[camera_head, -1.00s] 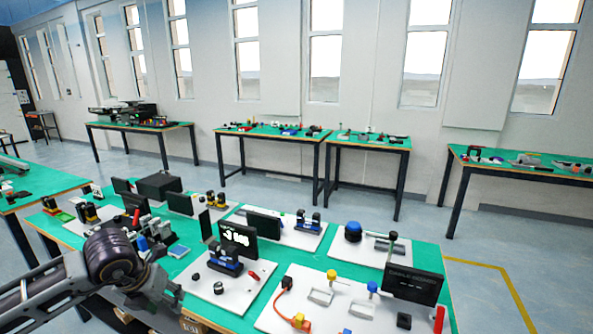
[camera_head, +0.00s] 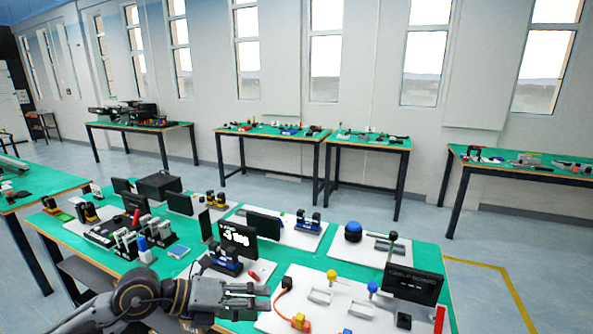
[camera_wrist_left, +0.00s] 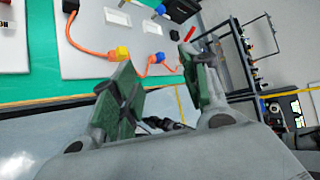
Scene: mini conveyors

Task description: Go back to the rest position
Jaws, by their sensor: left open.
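My left gripper (camera_head: 258,298) comes in from the lower left in the head view, at the near edge of the green table (camera_head: 428,256). It points right and covers part of a white board (camera_head: 194,280). In the left wrist view the left gripper (camera_wrist_left: 156,76) is open, with green pads on both fingers and nothing between them. Beyond the fingers lie a white board and an orange cable (camera_wrist_left: 85,47) with a yellow connector (camera_wrist_left: 122,53). My right gripper is not in view.
The near table carries a display (camera_head: 238,238), a blue round button (camera_head: 353,227), a dark screen (camera_head: 413,284) and yellow and orange connectors (camera_head: 300,321). Other green tables stand along the wall. The floor at the right (camera_head: 530,245) is clear.

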